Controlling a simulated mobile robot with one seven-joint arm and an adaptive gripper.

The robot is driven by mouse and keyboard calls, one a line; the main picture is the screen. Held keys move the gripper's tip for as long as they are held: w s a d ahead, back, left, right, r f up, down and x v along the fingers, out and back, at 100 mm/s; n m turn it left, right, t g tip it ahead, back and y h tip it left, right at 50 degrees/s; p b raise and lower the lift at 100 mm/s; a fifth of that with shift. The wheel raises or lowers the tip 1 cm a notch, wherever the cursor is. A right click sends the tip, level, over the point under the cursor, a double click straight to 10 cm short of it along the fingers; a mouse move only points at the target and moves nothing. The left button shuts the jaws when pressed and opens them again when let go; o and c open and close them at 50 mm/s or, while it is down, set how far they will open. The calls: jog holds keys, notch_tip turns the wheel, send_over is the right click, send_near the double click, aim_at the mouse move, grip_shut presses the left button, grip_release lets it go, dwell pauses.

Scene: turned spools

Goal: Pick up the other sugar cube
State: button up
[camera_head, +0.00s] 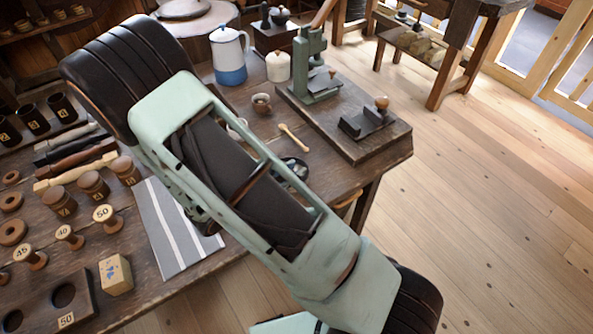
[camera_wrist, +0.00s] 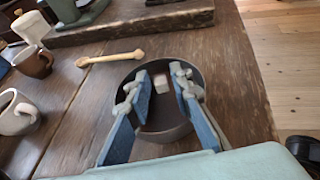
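A pale sugar cube (camera_wrist: 161,84) lies inside a dark round bowl (camera_wrist: 162,122) in the wrist view. It is the only cube I can make out. My gripper (camera_wrist: 163,79) is open, its two blue fingers spread over the bowl, one on each side of the cube. The gap between the fingers is empty apart from the cube seen below; whether the fingers touch the bowl I cannot tell. In the head view my arm hides the gripper, and only part of the bowl (camera_head: 293,168) shows beside the arm.
A wooden spoon (camera_wrist: 110,59) lies just behind the bowl. A brown cup (camera_wrist: 33,61) and a white cup (camera_wrist: 17,113) stand to the left. A green press (camera_head: 312,65) on a wooden board stands behind. The table's edge runs close to the bowl's right.

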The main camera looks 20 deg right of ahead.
jog(key=shift+w+d+f, duration=0.2)
jog(key=shift+w+d, duration=0.05)
jog(key=shift+d, duration=0.05)
jog(key=shift+c, duration=0.2)
jog(key=c, duration=0.4)
jog(key=shift+r, duration=0.15)
